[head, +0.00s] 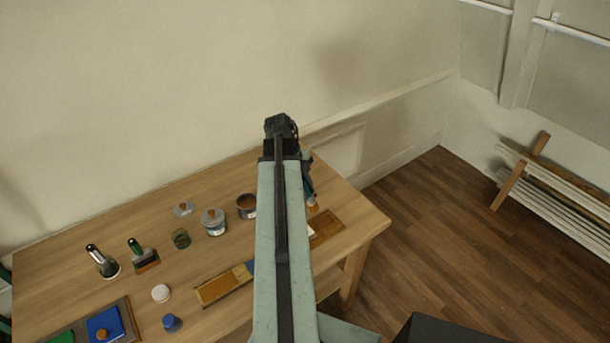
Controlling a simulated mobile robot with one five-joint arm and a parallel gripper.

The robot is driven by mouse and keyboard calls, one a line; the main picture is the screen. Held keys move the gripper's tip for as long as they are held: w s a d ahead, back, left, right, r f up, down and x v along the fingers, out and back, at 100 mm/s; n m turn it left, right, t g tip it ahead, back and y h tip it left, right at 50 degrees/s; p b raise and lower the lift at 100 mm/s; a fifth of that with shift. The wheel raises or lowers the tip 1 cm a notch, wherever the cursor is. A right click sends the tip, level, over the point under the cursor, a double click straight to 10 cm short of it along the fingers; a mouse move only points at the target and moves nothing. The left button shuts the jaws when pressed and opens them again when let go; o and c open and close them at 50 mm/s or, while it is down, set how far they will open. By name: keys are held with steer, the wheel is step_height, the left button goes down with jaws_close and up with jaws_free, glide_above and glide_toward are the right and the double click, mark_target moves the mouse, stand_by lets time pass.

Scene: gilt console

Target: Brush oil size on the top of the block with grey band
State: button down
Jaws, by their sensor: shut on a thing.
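My gripper (306,165) is mostly hidden behind the end of my arm, above the right end of the table. It is shut on what looks like a brush (312,203), whose brownish tip points down; its handle is mostly hidden. The tip shows over the table near a long wooden tray (328,226); I cannot tell its height. A small white-topped thing (311,232) shows just right of my arm, mostly hidden. I cannot make out a grey band on any block. An open tin with brown contents (246,203) stands left of my arm.
A blue pad (105,325) lies front left. The wall rises behind.

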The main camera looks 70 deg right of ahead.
steer(key=shift+s+a+r+m+p, duration=0.1)
steer(key=shift+a+r+m+p, duration=0.1)
steer(key=shift+r+m, duration=0.35)
steer(key=shift+s+a+r+m+p, duration=0.1)
steer(key=shift+a+r+m+p, duration=0.2)
steer(key=shift+r, duration=0.35)
steer(key=shift+m, duration=0.65)
step_height(320, 180, down, 4)
steer(key=b, duration=0.4)
steer(key=shift+r, duration=0.15)
steer(key=shift+r, duration=0.1)
